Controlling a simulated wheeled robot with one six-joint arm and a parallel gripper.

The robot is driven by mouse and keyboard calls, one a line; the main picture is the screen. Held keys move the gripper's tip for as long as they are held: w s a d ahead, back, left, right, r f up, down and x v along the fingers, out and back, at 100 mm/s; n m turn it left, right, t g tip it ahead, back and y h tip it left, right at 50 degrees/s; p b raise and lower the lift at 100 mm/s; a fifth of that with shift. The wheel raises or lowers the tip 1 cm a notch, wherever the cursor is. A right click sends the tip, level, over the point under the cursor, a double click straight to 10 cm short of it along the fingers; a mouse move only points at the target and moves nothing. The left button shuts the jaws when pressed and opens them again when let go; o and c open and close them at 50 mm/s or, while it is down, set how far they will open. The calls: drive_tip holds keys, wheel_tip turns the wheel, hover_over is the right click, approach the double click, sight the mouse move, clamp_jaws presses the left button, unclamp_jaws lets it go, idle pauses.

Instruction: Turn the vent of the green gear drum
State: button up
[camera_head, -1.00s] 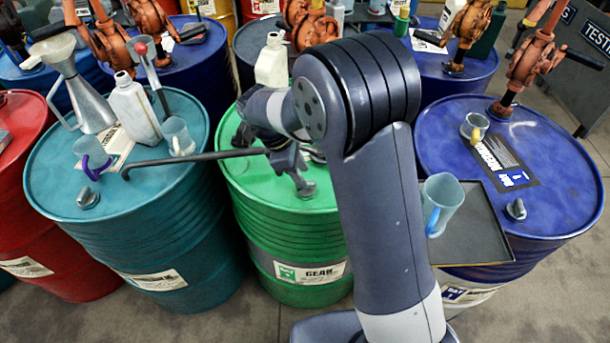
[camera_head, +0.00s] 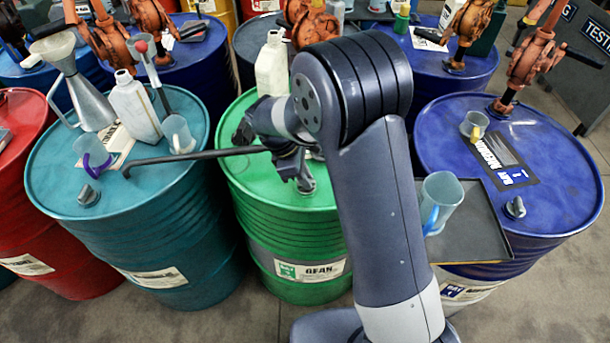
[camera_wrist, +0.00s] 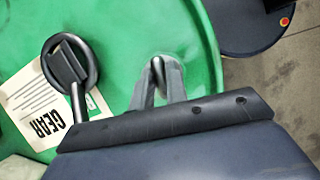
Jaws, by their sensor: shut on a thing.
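The green gear drum (camera_head: 247,182) stands in the middle of the head view, with a white GEAR label on its side. Its small grey vent (camera_head: 307,186) is near the front right of the top, partly hidden by my gripper (camera_head: 298,181). In the wrist view, my gripper (camera_wrist: 157,78) points down at the green drum top (camera_wrist: 125,30). Its two fingers are shut on the vent (camera_wrist: 157,65), which shows as a dark upright piece between the fingertips. My arm covers the drum's right side in the head view.
A long dark bar (camera_head: 190,157) reaches left over the teal drum (camera_head: 50,185). A white bottle (camera_head: 271,66) stands behind my gripper. A black ring-shaped part (camera_wrist: 70,63) lies over a GEAR card (camera_wrist: 35,105). A dark tray (camera_head: 470,235) with a jug (camera_head: 440,200) is at right.

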clamp_jaws()
drive_tip(key=m+g, duration=0.1)
drive_tip(key=m, duration=0.3)
drive_tip(key=shift+w+m+g+y+p, duration=0.1)
drive_tip(key=shift+m+g+y+p, duration=0.2)
drive_tip(key=shift+g+y+p, duration=0.1)
drive_tip(key=m+g+y, duration=0.1)
drive_tip(key=m, duration=0.3)
drive_tip(key=shift+d+m, duration=0.1)
drive_tip(key=shift+m, duration=0.2)
drive_tip(key=m, duration=0.2)
drive_tip(key=m+g+y, duration=0.1)
drive_tip(key=m, duration=0.1)
drive_tip(key=shift+m+y, duration=1.1)
drive_tip(key=shift+m, duration=1.3)
drive_tip(key=o, duration=0.8)
unclamp_jaws()
